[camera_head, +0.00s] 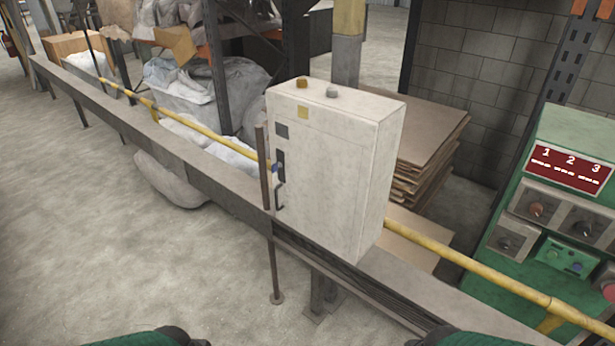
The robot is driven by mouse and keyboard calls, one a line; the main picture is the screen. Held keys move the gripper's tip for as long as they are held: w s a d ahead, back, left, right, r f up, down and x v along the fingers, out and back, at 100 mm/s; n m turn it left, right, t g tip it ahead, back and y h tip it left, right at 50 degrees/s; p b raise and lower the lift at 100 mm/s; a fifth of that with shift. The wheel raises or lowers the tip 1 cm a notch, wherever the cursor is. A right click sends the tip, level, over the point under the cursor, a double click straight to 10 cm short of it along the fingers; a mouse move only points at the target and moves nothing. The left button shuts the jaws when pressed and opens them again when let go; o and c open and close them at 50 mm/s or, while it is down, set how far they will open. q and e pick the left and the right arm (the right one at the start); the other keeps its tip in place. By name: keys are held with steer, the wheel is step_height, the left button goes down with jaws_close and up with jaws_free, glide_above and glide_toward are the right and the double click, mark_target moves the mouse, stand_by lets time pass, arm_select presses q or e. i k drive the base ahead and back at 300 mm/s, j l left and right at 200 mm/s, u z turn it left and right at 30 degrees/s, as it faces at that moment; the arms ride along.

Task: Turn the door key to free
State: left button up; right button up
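A white electrical cabinet (319,174) stands upright on the grey rail in the middle of the head view. The cabinet door looks closed. Parts of my green arms show at the bottom edge, well below the cabinet. Neither gripper's fingers are in view.
A long grey rail (115,115) and a yellow pipe (215,135) run across the view. A thin brown post (264,185) stands close in front of the cabinet's left edge. A green control panel (570,215) is at right. Open floor (130,260) lies at left.

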mark_target(274, 167)
steer(key=i+j, duration=0.15)
steer(key=j, duration=0.25)
steer(key=i+j, duration=0.15)
steer(key=j, duration=0.25)
steer(key=i+j+z, duration=0.1)
steer(key=j, duration=0.3)
steer(key=i+j, duration=0.2)
steer(key=j, duration=0.2)
steer(key=i+j, duration=0.15)
steer(key=j, duration=0.25)
steer(key=i+j+z, duration=0.1)
steer(key=j, duration=0.3)
steer(key=i+j, duration=0.15)
steer(key=j, duration=0.25)
steer(key=i+j, duration=0.15)
steer(key=j, duration=0.3)
steer(key=l+z, duration=0.05)
